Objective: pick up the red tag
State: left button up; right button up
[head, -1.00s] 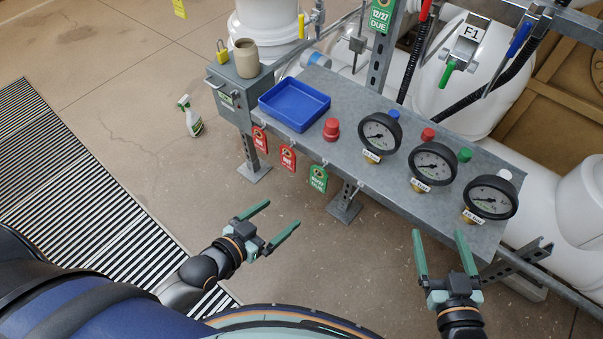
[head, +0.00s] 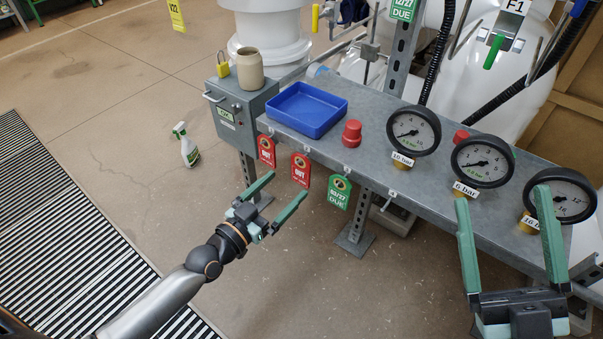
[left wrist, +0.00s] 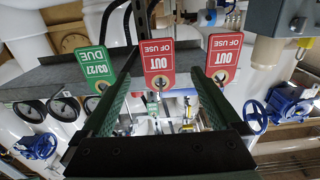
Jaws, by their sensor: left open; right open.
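Two red "OUT OF USE" tags hang from hooks on the shelf's front edge: a left one (head: 267,151) and a middle one (head: 301,170). My left gripper (head: 288,184) is open and empty, its fingers pointing up toward the middle tag. In the left wrist view, which looks upside down, the middle red tag (left wrist: 159,62) appears between the fingertips. The other red tag (left wrist: 223,55) is to the right of the fingers there. My right gripper (head: 502,195) is open and empty, in front of the gauges.
A green tag (head: 339,192) hangs just right of the red ones. On the shelf (head: 362,160) are a blue tray (head: 325,127), a red knob (head: 351,134) and gauges (head: 413,131). A spray bottle (head: 187,146) stands on the floor at left.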

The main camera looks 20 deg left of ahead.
aim_at(300, 172)
pick_arm(q)
jog(key=shift+x, duration=1)
jog(key=b+x, duration=0.1)
jog(key=x, duration=0.2)
jog(key=shift+w+d+r, duration=0.15)
jog(key=shift+w+d, duration=0.05)
jog(key=shift+w, duration=0.1)
jog(key=shift+w+d, duration=0.2)
jog(key=shift+w, duration=0.3)
pick_arm(e)
jog(key=s+r+n+y, duration=0.2)
jog(key=y, duration=0.1)
jog(key=shift+s+a, duration=0.25)
pick_arm(q)
jog(key=shift+c, duration=0.4)
jog(key=c, duration=1.1)
